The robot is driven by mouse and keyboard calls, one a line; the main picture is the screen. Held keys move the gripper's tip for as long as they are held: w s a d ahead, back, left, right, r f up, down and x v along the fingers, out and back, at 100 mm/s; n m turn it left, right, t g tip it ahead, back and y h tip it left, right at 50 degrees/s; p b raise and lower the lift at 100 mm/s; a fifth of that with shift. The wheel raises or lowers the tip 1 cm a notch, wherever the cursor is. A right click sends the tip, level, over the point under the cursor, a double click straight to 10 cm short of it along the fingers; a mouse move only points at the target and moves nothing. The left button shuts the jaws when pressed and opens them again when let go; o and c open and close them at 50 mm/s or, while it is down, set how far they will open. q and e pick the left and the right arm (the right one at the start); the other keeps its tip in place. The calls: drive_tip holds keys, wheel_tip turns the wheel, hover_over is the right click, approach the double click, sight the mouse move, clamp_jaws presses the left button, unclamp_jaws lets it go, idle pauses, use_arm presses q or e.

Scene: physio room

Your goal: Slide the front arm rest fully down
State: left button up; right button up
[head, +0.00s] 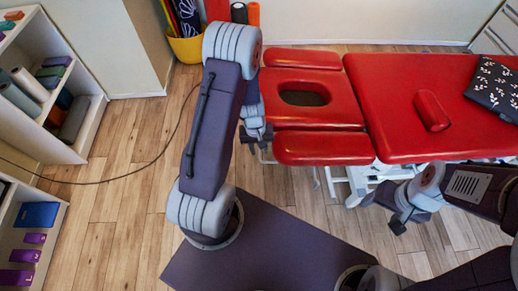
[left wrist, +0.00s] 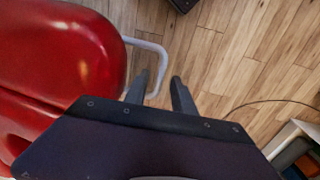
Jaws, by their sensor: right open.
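The red treatment table (head: 420,95) has a head section with a face hole and a padded arm rest on each side. The front arm rest (head: 323,148) is the red pad on the near side, roughly level with the head section. My left gripper (head: 258,136) is open just left of the head section. In the left wrist view, its fingers (left wrist: 159,92) are apart, with a pale bent bar (left wrist: 162,70) showing between them beside a red pad (left wrist: 60,60). I cannot tell whether they touch the bar. My right gripper (head: 402,218) is open and empty below the table's near edge.
A red bolster (head: 431,110) and a dark patterned cloth (head: 493,85) lie on the table. Shelves (head: 50,75) stand at the left. A yellow bucket (head: 187,47) stands at the back. A cable (head: 150,160) crosses the wooden floor, which is mostly clear left of the table.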

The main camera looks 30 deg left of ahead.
use_arm(q)
clamp_jaws()
idle(1.3)
